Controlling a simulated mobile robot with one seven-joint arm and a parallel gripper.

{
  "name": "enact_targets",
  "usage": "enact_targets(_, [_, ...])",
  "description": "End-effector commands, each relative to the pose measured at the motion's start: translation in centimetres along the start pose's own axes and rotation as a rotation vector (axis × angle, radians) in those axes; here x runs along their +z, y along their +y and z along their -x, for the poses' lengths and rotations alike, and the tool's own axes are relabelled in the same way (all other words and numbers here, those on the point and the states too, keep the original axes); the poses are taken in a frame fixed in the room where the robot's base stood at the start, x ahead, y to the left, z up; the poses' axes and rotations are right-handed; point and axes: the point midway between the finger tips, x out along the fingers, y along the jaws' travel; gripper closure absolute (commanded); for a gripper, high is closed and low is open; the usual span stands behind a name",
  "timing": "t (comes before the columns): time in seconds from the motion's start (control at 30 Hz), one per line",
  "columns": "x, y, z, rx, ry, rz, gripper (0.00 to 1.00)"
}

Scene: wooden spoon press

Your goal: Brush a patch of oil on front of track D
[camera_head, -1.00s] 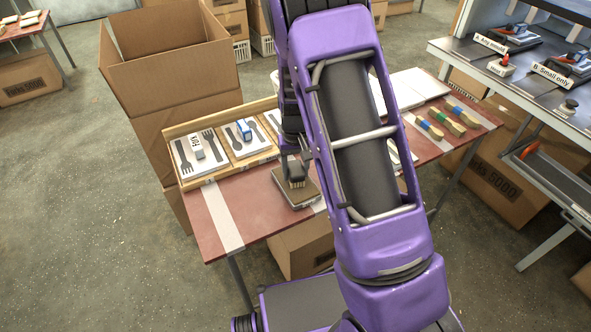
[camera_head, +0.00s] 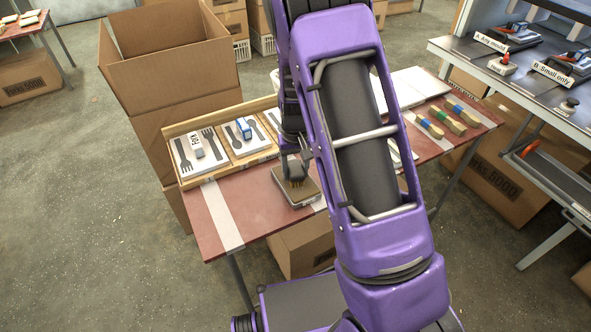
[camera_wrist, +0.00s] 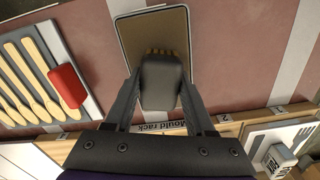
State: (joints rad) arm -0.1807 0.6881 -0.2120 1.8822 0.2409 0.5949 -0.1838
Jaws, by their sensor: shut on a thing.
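My gripper (camera_wrist: 158,95) is shut on a dark brush (camera_wrist: 162,80), one finger on each side of it. The brush's yellowish bristles (camera_wrist: 162,52) point towards a shallow oil tray (camera_wrist: 187,20) with a brown surface and a pale rim. In the head view the brush (camera_head: 294,170) is over the same tray (camera_head: 314,198), on the red table. I cannot tell whether the bristles touch the surface. Track D cannot be made out; the grey track bench at the right shows labels A (camera_head: 490,45) and B (camera_head: 552,74).
A mould rack (camera_head: 222,172) with fork and spoon shapes stands behind the tray. A tall open carton (camera_head: 165,85) stands left of the table. The table's front left (camera_head: 205,225) is clear.

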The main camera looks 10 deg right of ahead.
Motion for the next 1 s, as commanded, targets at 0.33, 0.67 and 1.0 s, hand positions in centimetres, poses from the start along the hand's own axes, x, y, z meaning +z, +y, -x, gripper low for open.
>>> enact_targets(0.33, [0.1, 0.0, -0.2, 0.0, -0.002, 0.001, 0.9])
enact_targets(0.67, [0.1, 0.0, 1.0, 0.0, -0.001, 0.001, 0.9])
enact_targets(1.0, [0.0, 0.0, 3.8, 0.0, 0.0, 0.002, 0.9])
